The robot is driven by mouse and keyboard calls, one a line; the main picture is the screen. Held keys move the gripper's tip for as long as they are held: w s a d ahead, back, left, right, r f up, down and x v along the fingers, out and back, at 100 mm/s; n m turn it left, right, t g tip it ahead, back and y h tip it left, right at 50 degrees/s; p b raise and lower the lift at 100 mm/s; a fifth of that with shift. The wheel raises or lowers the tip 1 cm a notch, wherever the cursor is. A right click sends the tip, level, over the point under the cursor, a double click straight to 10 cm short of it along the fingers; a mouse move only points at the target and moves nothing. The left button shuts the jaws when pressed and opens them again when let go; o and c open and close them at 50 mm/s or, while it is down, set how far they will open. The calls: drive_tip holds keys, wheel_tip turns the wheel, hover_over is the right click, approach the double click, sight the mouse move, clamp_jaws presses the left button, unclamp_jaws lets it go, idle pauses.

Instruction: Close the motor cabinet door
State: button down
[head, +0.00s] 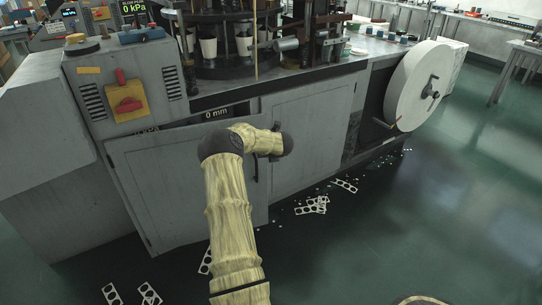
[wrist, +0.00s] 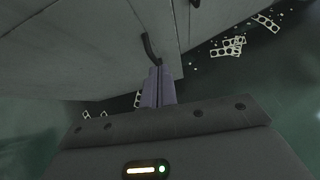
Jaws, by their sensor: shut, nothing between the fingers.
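The motor cabinet door (head: 165,185) is the grey left-hand door on the front of the machine. It stands ajar, with a dark gap along its top edge. Its black handle (head: 256,170) is near its right edge, and the curved handle also shows in the wrist view (wrist: 150,48). My gripper (wrist: 158,72) is shut and empty, its fingertips close to the lower end of the handle. I cannot tell whether they touch it. In the head view my wrist partly covers the area beside the door's right edge, and the fingertips are hard to make out.
A second grey door (head: 312,130) to the right looks flush. A red switch on a yellow plate (head: 126,105) is above left. A large white reel (head: 418,86) stands at the right end. Punched scrap strips (head: 312,206) lie on the dark green floor, otherwise clear at right.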

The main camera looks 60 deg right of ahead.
drive_tip(key=w+a+r+m+h, duration=0.1)
drive_tip(key=w+a+r+m, duration=0.7)
drive_tip(key=a+m, duration=0.3)
drive_tip(key=w+a+r+m+y, duration=0.15)
drive_tip(key=a+m, duration=0.45)
drive_tip(key=a, duration=1)
drive_tip(key=s+a+m+g+y, duration=0.1)
drive_tip(key=s+a+m, duration=0.2)
drive_tip(key=a, duration=0.6)
drive_tip(key=s+a+m+g+y, duration=0.1)
drive_tip(key=s+a+m+y, duration=0.15)
drive_tip(key=a, duration=0.75)
drive_tip(key=s+a+m+g+y, duration=0.2)
drive_tip(key=s+a+m, duration=0.2)
drive_tip(key=s+a, duration=0.9)
drive_tip(key=a, duration=0.3)
drive_tip(key=shift+s+a+g, duration=0.25)
drive_tip(key=shift+s+g, duration=0.05)
drive_tip(key=shift+d+f+m, duration=0.1)
drive_tip(key=shift+m, duration=0.15)
